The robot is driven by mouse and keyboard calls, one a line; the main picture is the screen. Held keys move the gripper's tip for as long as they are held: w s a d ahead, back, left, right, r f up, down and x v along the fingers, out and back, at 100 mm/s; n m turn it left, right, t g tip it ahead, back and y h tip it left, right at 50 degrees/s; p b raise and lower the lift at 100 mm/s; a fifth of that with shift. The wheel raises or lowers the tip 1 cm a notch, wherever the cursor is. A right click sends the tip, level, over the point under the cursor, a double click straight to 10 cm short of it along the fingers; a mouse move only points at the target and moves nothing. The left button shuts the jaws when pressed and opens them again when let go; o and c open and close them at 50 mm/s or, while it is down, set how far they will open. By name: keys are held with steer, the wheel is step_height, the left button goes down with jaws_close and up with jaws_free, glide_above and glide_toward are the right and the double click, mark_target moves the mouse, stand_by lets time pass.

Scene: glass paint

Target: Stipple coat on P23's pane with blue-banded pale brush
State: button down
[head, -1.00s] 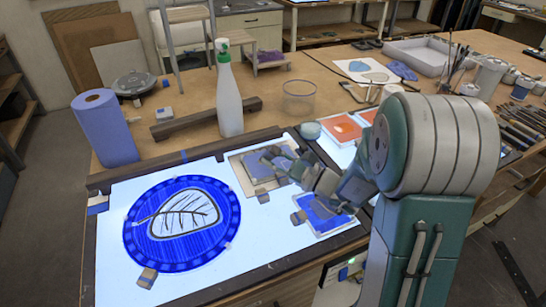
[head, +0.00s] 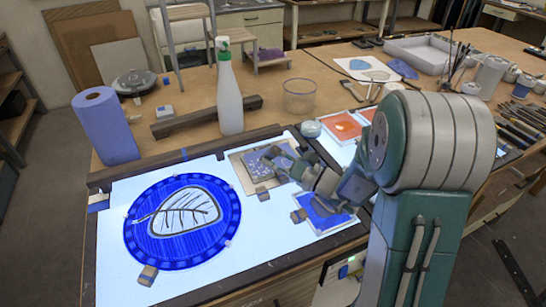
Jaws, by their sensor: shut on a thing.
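My gripper (head: 297,167) is over the right side of a beige-framed pane (head: 262,160) on the light table. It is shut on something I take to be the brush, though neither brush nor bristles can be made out. The pane has a blue-violet coat with pale specks on its left part; its right part is hidden by my gripper. Whether the bristles touch the glass cannot be told. A smaller blue pane (head: 320,214) lies in front, partly under my arm. A round blue pane with a pale leaf (head: 183,222) lies at the left. No P23 label is readable.
Small tan blocks (head: 263,194) lie by the panes. Behind stand a spray bottle (head: 229,95), a clear beaker (head: 299,97), a dark bar (head: 190,121) and a blue paper roll (head: 105,128). Orange panes (head: 342,127) lie behind my gripper. The light table's front middle is clear.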

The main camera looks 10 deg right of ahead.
steer(key=shift+r, duration=1.05)
steer(key=w+d, duration=0.1)
steer(key=d, duration=0.6)
stand_by(0.3)
steer(key=shift+a+f, duration=0.1)
steer(key=shift+f, duration=0.7)
steer(key=shift+f, duration=0.35)
stand_by(0.7)
